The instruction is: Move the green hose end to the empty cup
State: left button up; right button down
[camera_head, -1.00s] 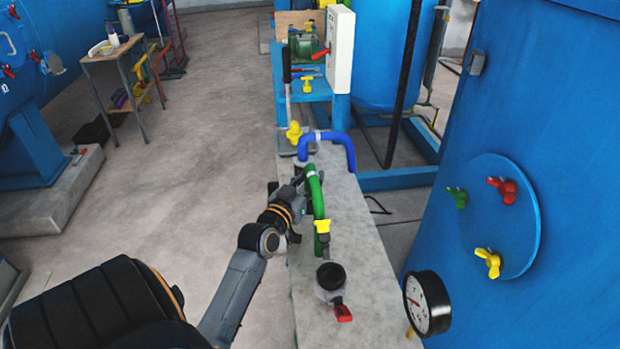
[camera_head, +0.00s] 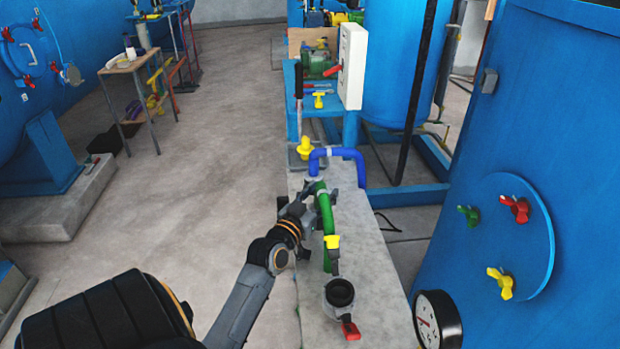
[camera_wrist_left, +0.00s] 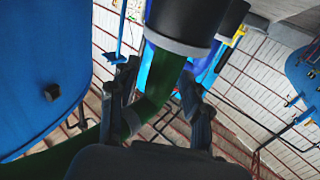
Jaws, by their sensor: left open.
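The green hose (camera_head: 326,216) arches over the grey bench, with a pale band at its upper bend and a yellow-handled valve (camera_head: 332,241) by its near end. The empty cup (camera_head: 339,293), dark and open at the top with a red handle, stands on the bench nearer to me. My left gripper (camera_head: 314,207) is beside the hose's upper part, partly hidden. In the left wrist view, its open fingers (camera_wrist_left: 157,105) stand either side of the green hose (camera_wrist_left: 160,78), with a dark collar above. Contact cannot be told. My right gripper is not in view.
A blue hose (camera_head: 338,152) and yellow valve (camera_head: 305,147) sit behind the green hose. A pressure gauge (camera_head: 437,320) stands right of the cup, before a large blue tank (camera_head: 560,130). The bench (camera_head: 375,255) is bare right of the green hose.

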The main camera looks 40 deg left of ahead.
pick_arm(q)
jog(key=shift+s+d+f, duration=0.2)
jog(key=shift+s+f, duration=0.1)
jog(key=shift+f, duration=0.25)
jog(key=v, duration=0.6)
jog(key=r+v, duration=0.1)
jog(key=v, duration=0.2)
jog(key=shift+s+b, duration=0.35)
jog(key=shift+s+d+r, duration=0.15)
jog(key=shift+s+r, duration=0.05)
jog(key=shift+s, duration=0.55)
